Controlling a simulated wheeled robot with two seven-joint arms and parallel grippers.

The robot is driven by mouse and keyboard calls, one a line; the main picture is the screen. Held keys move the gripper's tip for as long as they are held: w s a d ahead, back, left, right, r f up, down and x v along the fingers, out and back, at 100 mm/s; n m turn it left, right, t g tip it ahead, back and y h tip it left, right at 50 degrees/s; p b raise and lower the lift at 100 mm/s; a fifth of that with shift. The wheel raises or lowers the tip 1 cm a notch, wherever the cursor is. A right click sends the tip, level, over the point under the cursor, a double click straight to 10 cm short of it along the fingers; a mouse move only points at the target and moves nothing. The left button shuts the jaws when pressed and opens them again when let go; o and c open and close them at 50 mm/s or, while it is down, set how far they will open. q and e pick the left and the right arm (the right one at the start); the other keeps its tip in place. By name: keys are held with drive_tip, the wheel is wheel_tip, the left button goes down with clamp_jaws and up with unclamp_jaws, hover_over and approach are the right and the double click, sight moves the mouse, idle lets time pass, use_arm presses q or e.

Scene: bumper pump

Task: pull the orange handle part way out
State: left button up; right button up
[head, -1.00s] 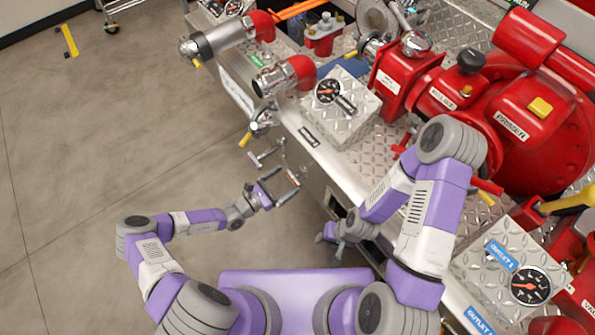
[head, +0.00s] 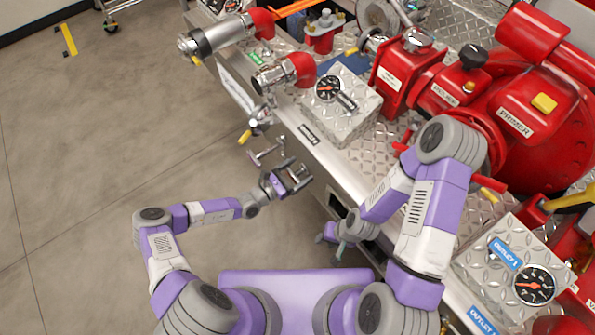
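No pull handle is clearly orange on the panel front. A silver T-shaped handle (head: 263,154) sticks out from the metal side of the pump, just left of my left gripper. A yellow-orange lever tip (head: 245,137) hangs from the outlet valve above it. My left gripper (head: 295,173) is open beside the panel's side, close to the T-handles, and holds nothing that I can see. Whether it touches a handle cannot be told. My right gripper (head: 338,236) is low by the panel, under its own arm; its fingers are too small and partly hidden to read.
Silver outlets with red elbows (head: 300,68) jut out above the handles. The diamond-plate bumper top (head: 340,135) carries a gauge box (head: 335,95) and red pump (head: 520,115). Orange bars (head: 292,9) lie at the top.

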use_arm(q)
drive_tip(key=c, duration=0.4)
drive_tip(key=shift+p+v, duration=0.9)
drive_tip(key=shift+v, duration=0.55)
drive_tip(key=shift+c, duration=0.2)
drive_tip(key=shift+s+a, duration=0.1)
drive_tip(key=o, duration=1.2)
drive_tip(key=p, duration=0.1)
approach(291, 176)
drive_tip(key=shift+x, duration=1.05)
drive_tip(key=shift+s, duration=0.1)
